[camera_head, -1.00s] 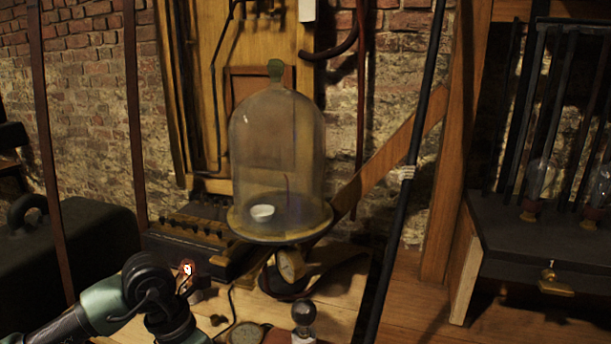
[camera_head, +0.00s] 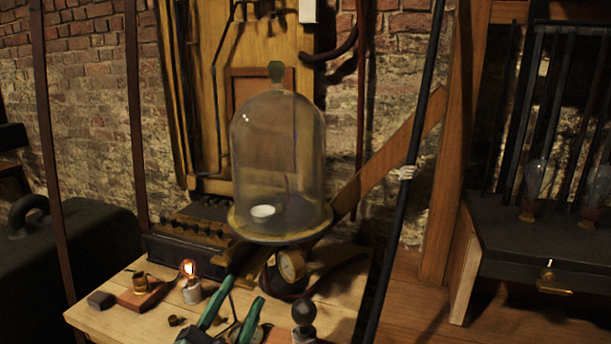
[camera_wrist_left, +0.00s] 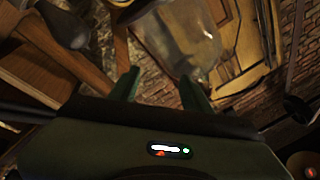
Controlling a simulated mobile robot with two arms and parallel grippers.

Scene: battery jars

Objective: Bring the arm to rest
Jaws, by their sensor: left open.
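My left gripper (camera_head: 243,292) shows at the bottom of the head view, with two green fingers spread apart and nothing between them. It is over the front part of the wooden table (camera_head: 112,318), below the glass bell jar (camera_head: 278,150) in the picture. In the left wrist view, the open fingers (camera_wrist_left: 160,88) point toward the bell jar (camera_wrist_left: 180,45) and brick wall, with empty space between them. Most of my left arm is out of the head view. My right gripper is not in view.
A small glowing bulb (camera_head: 190,270) and a small wooden block with a brass part (camera_head: 143,291) stand left of the gripper. A dark knob (camera_head: 304,312) stands close on the right.

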